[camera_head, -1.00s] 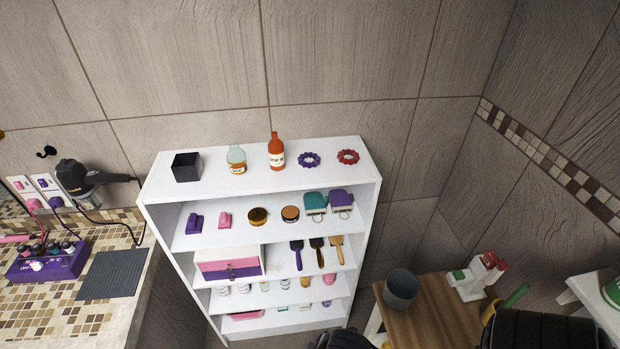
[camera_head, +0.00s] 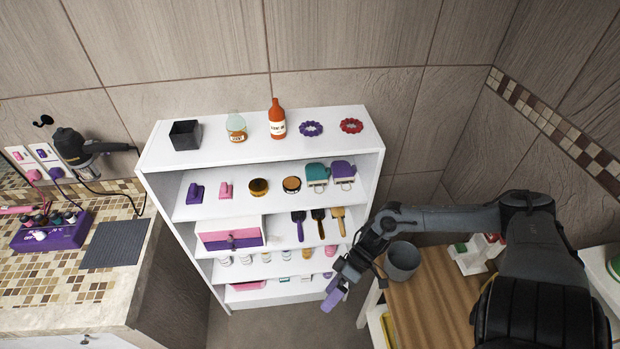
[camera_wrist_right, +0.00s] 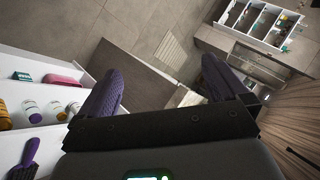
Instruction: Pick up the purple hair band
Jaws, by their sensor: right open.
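The purple hair band (camera_head: 310,128) is a beaded ring lying on the white shelf unit's top, between an orange-red bottle and a red hair band (camera_head: 351,125). My right gripper (camera_head: 335,294), with purple finger pads, is low in front of the shelf's right side, well below and apart from the purple band. In the right wrist view my right gripper (camera_wrist_right: 165,85) has its two fingers spread with nothing between them. The purple band is not visible in the wrist view. My left gripper is not in view.
The white shelf unit (camera_head: 165,152) also holds a black box (camera_head: 185,135), bottles (camera_head: 277,118) and brushes (camera_head: 318,224). A wooden table (camera_head: 432,305) with a grey cup (camera_head: 402,261) is close to my right arm. A tiled counter (camera_head: 60,285) stands at left.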

